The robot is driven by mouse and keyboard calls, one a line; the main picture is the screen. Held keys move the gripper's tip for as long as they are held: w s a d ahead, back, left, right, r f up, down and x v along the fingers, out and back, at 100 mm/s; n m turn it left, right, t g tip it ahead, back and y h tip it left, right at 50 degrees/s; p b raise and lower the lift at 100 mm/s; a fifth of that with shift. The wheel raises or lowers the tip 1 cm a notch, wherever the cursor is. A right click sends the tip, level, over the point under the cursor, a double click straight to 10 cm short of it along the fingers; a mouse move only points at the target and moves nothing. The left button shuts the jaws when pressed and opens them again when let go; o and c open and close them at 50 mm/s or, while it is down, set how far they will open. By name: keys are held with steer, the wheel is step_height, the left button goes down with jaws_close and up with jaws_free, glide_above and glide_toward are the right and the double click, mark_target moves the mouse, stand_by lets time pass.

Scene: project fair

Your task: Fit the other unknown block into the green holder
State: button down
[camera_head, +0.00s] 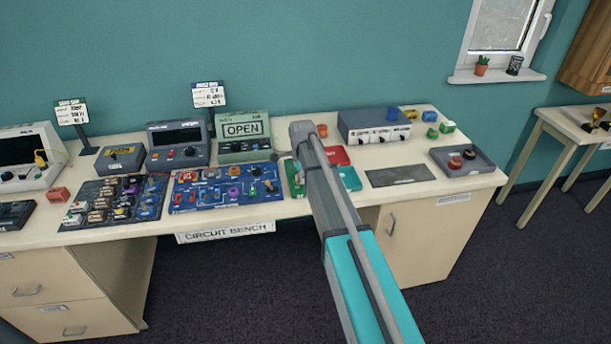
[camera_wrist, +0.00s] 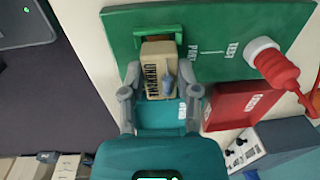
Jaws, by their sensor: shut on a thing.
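My gripper (camera_wrist: 160,84) is shut on a beige block (camera_wrist: 158,62) with dark lettering that reads like "UNKNOWN" and a small blue-grey knob on it. The block is at the green board (camera_wrist: 215,28), in front of a raised green frame that looks like the holder. I cannot tell whether the block is seated there or just above it. In the head view my arm hides the gripper and the block, and only part of the green board (camera_head: 293,178) shows beside it.
A red tray (camera_wrist: 228,104) and a teal tray (camera_head: 350,178) lie close to the board. A red plunger-like tool with a white end (camera_wrist: 275,65) lies over the board's right side. A blue component board (camera_head: 215,207) is to the left; a grey mat (camera_head: 400,175) is to the right.

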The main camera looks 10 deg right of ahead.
steer(key=shift+f+b, duration=0.7)
stand_by(1.0)
steer(key=shift+c, duration=1.3)
jaws_free()
steer(key=shift+o, duration=1.3)
steer(key=shift+r, duration=0.2)
steer(key=shift+r+p, duration=3.85)
steer(key=shift+p, duration=0.2)
